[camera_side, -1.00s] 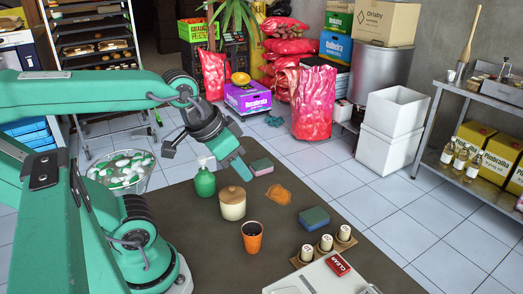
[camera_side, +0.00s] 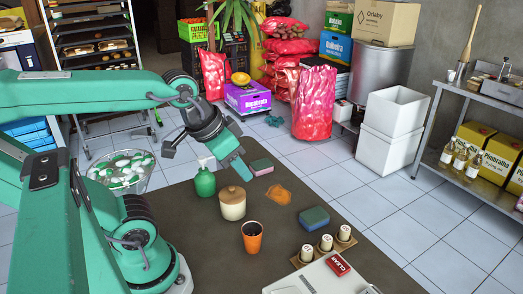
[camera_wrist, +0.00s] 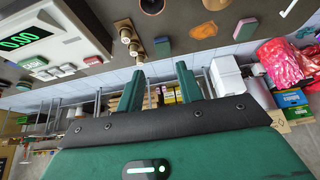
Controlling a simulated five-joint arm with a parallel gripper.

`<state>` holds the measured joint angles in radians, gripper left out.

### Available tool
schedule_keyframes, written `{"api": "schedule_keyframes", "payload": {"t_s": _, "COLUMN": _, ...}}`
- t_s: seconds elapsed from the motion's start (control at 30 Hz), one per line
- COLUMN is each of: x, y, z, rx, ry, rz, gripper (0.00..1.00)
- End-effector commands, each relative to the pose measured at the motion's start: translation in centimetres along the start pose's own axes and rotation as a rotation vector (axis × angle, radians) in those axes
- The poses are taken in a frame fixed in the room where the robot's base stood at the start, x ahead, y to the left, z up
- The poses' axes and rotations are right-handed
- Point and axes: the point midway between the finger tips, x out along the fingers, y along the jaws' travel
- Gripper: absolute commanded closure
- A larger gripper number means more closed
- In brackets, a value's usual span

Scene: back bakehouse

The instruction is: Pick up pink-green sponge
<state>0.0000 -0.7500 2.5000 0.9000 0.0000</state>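The pink-green sponge (camera_side: 262,166) lies flat on the dark worktop near its far edge, right of the green pump bottle. In the wrist view the sponge (camera_wrist: 245,29) sits at the upper right, well away from the fingers. My gripper (camera_side: 204,160) is in the air left of the sponge, above the bottle's level, in the side view. Its two fingers also show in the wrist view (camera_wrist: 158,78), spread apart with nothing between them. The gripper does not touch the sponge.
Near the sponge are an orange cloth (camera_side: 278,194), a green pump bottle (camera_side: 204,181) and a lidded pot (camera_side: 232,205).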

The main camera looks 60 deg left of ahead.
Motion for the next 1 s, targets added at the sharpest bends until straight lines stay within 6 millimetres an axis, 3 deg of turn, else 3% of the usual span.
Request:
{"api": "schedule_keyframes", "payload": {"t_s": 0.07, "x": 0.0, "y": 0.0, "z": 0.0, "rx": 0.000, "ry": 0.000, "rz": 0.000, "gripper": 0.64}}
{"api": "schedule_keyframes", "payload": {"t_s": 0.27, "x": 0.0, "y": 0.0, "z": 0.0, "rx": 0.000, "ry": 0.000, "rz": 0.000, "gripper": 0.26}}
{"api": "schedule_keyframes", "payload": {"t_s": 0.3, "x": 0.0, "y": 0.0, "z": 0.0, "rx": 0.000, "ry": 0.000, "rz": 0.000, "gripper": 0.25}}
{"api": "schedule_keyframes", "payload": {"t_s": 0.67, "x": 0.0, "y": -0.1, "z": -0.2, "rx": 0.000, "ry": -0.003, "rz": -0.002, "gripper": 0.25}}
{"api": "schedule_keyframes", "payload": {"t_s": 1.0, "x": 0.6, "y": -1.6, "z": -3.6, "rx": 0.005, "ry": -0.057, "rz": -0.026, "gripper": 0.25}}
